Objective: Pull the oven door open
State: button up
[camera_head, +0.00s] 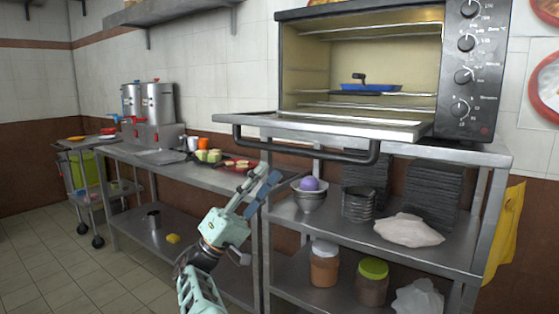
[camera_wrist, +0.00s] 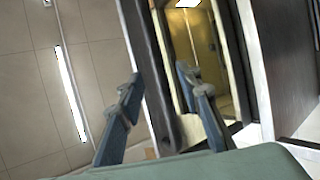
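The oven (camera_head: 362,65) stands on the steel table at the upper right. Its door (camera_head: 330,124) is folded down to about level, and the lit inside is open to view. The dark bar handle (camera_head: 300,148) hangs along the door's front edge. My gripper (camera_head: 268,178) is below and in front of the handle's left half, tilted upward, with its two blue-grey fingers apart and empty. In the wrist view, my gripper (camera_wrist: 158,76) is open with a dark bar, seemingly the handle (camera_wrist: 163,95), showing between the fingers; contact cannot be told.
A blue pan (camera_head: 372,87) sits on a rack inside the oven. A bowl with a purple ball (camera_head: 309,185) and dark stacked trays (camera_head: 430,195) stand on the shelf below the door. A steel counter (camera_head: 190,173) with food lies left. Open floor is at lower left.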

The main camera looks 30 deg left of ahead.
jog(key=shift+v, duration=2.4)
